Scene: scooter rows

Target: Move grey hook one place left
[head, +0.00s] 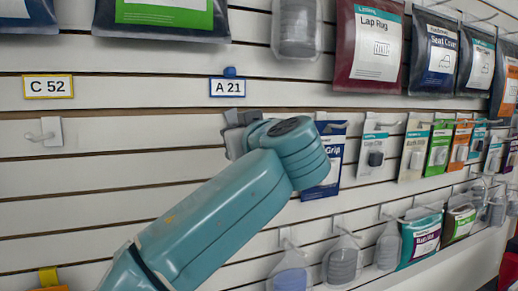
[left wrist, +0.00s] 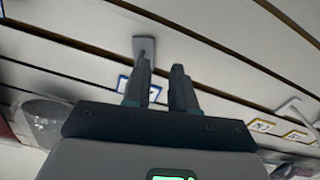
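The grey hook shows in the left wrist view as a grey backplate (left wrist: 145,47) on the slatted wall, just beyond the fingertips. Its prong is hidden, seemingly behind one finger. In the head view, grey parts below the A 21 tag (head: 227,88) are mostly covered by my left arm, and I cannot cleanly separate hook from gripper. My left gripper (left wrist: 161,72) is at the hook, its two dark fingers apart with bare wall showing between them. It also shows in the head view (head: 236,128). My right gripper is not in view.
A white hook (head: 45,132) hangs empty below the C 52 tag (head: 49,87), left of my gripper. A blue-and-white packet (head: 327,150) hangs close to the right of my wrist. More packets fill the right side. Bare slats lie between the two tags.

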